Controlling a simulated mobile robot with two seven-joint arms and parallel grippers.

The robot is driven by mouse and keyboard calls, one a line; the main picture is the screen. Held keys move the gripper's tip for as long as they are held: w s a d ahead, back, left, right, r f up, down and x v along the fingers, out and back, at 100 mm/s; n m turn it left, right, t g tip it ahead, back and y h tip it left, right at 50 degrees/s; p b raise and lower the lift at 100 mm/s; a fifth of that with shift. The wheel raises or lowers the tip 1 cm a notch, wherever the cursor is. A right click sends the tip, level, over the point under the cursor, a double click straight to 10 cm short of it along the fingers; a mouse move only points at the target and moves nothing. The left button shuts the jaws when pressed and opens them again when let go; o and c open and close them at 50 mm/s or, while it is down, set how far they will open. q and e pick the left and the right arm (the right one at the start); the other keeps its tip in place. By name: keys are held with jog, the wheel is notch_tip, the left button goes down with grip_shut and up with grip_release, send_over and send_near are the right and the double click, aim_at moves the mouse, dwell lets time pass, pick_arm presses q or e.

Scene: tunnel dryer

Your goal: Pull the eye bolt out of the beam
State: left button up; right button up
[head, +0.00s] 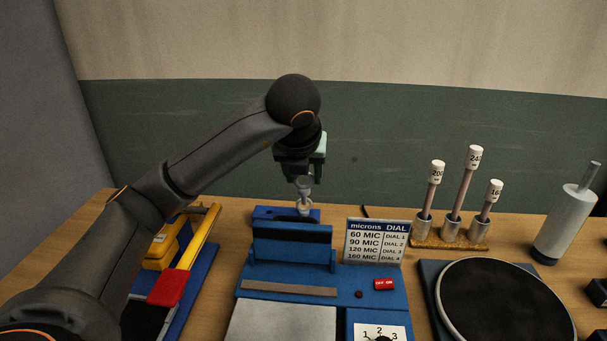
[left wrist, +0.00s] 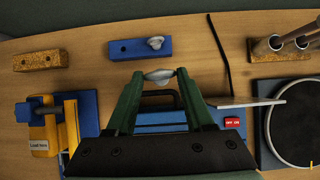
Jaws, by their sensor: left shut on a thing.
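My left gripper (head: 303,184) points down above the blue beam (head: 268,213) at the back of the bench. In the left wrist view its green fingertips (left wrist: 157,76) are closed on a pale metal piece, the eye bolt (left wrist: 159,76). A second pale rounded metal piece (left wrist: 155,42) shows at the beam's right end. I cannot tell whether it is joined to the held piece. My right gripper is not in view.
A blue device (head: 289,275) with a dial sign (head: 377,242) stands in front of the beam. A wooden block (left wrist: 41,60) lies left of it. Pegs in a stand (head: 450,235), a black round plate (head: 505,300) and a grey cylinder (head: 565,222) stand to the right.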

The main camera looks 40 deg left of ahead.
pick_arm(q)
jog(key=shift+r, duration=0.35)
dwell(0.6)
jog(key=shift+r, duration=0.1)
notch_tip(320, 180, up, 3)
jog(key=shift+f+p, duration=0.1)
jog(key=shift+p, duration=1.1)
jog(key=shift+s+d, duration=0.1)
